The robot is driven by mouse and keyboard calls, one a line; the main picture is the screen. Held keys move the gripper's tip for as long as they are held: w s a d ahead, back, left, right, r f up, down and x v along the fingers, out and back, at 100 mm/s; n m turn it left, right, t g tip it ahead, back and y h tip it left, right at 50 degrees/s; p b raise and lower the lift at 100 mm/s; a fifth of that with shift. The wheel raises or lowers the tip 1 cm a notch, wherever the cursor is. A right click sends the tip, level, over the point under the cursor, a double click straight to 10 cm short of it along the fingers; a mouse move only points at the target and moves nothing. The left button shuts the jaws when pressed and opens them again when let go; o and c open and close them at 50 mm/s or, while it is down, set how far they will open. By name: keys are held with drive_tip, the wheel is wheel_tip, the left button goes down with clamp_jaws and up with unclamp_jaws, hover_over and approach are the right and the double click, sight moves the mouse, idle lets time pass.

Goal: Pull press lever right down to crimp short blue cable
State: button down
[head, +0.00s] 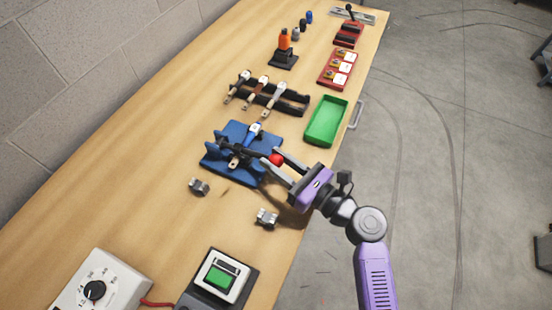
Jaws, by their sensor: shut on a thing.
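The press stands on a blue base (212,167) on the wooden bench. Its dark lever ends in a red knob (276,160) toward the right. My gripper (274,158), at the end of the purple arm, reaches in from the right and is shut on the red knob, with a finger on either side. A short blue cable (254,131) with a light-coloured end sits at the back of the press. How the cable's end lies in the crimping jaws is too small to tell, and the dark lever hides part of it.
A green tray (342,124) stands behind my gripper near the bench's right edge. A black rack (290,105) holds several tools behind the press. Small metal blocks (199,187) lie in front.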

drive_tip(key=shift+s+d+f, duration=0.1)
drive_tip(key=shift+f, duration=1.3)
drive_tip(key=c, duration=1)
unclamp_jaws()
drive_tip(key=shift+c, duration=0.2)
drive_tip(key=shift+r, duration=0.15)
drive_tip(key=shift+b+v, duration=0.5)
drive_tip(key=shift+v, duration=3.35)
drive_tip(key=shift+c, duration=0.2)
